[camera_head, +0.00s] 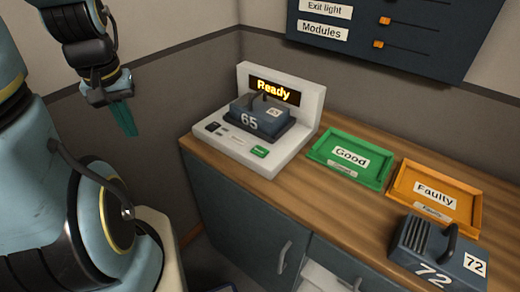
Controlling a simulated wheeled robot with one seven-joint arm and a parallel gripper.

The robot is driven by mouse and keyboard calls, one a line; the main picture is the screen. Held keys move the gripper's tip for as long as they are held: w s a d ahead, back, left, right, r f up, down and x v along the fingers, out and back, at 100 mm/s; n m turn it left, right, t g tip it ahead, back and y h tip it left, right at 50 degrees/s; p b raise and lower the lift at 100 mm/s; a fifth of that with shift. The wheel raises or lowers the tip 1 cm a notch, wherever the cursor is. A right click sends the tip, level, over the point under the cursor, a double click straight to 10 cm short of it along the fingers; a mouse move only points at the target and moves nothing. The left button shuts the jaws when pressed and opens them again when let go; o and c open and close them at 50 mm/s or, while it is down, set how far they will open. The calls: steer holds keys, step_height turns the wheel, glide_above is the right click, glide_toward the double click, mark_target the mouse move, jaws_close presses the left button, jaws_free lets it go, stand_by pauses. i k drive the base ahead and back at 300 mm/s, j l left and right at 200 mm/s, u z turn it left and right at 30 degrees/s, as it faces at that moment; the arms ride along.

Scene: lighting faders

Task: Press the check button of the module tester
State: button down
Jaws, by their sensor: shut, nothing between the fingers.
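The module tester (305,120) is a light grey unit at the left end of the wooden counter, with a display (274,91) reading "Ready". A dark blue module marked 65 (250,121) with a handle sits on it. A green button (260,152) is on the tester's sloped front panel, at its right. Other small controls, including a dark one (213,127), are to the left of it; their labels are too small to read. My gripper (127,122) is shut and empty, pointing down in the air left of the counter, apart from the tester.
A green tray labelled "Good" (376,178) and an orange tray labelled "Faulty" (473,229) lie right of the tester, both empty. A module marked 72 (425,252) stands at the front right. A wall panel (440,22) with sliders hangs above. A drawer (325,278) below looks partly open.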

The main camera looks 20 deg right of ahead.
mark_target(259, 151)
steer(key=k+l+u, duration=0.2)
steer(key=u, duration=0.15)
steer(key=k+u, duration=0.75)
